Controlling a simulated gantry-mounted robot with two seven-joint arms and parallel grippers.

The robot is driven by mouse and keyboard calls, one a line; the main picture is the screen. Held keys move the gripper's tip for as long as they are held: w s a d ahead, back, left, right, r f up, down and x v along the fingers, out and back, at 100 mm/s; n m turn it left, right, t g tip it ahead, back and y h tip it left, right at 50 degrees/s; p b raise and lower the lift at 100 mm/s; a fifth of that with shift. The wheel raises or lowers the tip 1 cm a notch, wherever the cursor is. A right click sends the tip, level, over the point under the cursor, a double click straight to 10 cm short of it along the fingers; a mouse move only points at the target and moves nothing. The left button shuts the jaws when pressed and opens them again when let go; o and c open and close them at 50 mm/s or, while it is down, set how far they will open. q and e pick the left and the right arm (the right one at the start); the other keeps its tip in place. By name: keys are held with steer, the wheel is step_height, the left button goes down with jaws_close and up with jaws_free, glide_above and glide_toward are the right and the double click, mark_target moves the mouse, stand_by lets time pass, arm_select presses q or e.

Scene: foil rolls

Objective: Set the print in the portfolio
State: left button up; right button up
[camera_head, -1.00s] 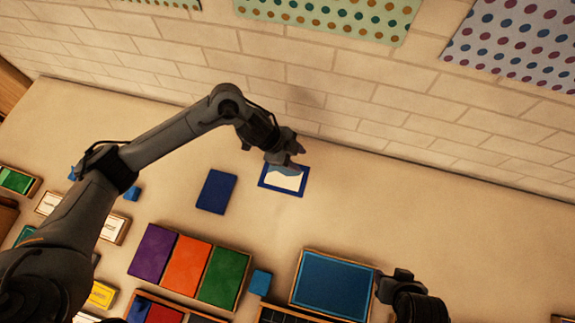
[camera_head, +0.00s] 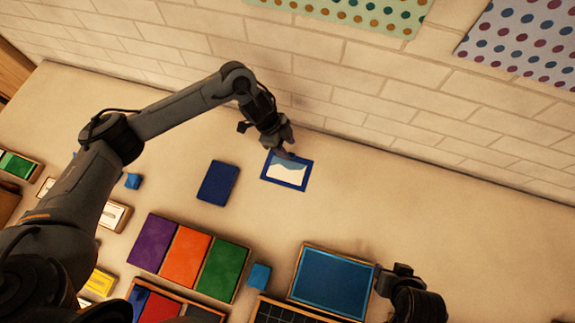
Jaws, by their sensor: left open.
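A print (camera_head: 288,172) with a pale blue top and a white lower part lies flat inside a dark blue border (camera_head: 284,185) near the wall. I cannot tell whether that border is the portfolio or part of the print. A plain dark blue rectangle (camera_head: 217,184) lies apart to its left. My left gripper (camera_head: 285,150) is open just above the print's upper edge and hides a little of it. My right gripper (camera_head: 391,277) is at the lower right beside a blue tray; its jaw opening is unclear.
A wooden tray (camera_head: 246,277) with purple, orange and green panels stands below. A blue-filled tray (camera_head: 332,283) is to its right, with a small blue block (camera_head: 259,277) between. The table (camera_head: 460,225) is clear on the right; the brick wall (camera_head: 450,130) bounds the back.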

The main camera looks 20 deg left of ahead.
mark_target(291, 154)
arm_select(q)
steer(key=shift+x, duration=2.1)
steer(key=shift+a, duration=0.2)
jaws_close()
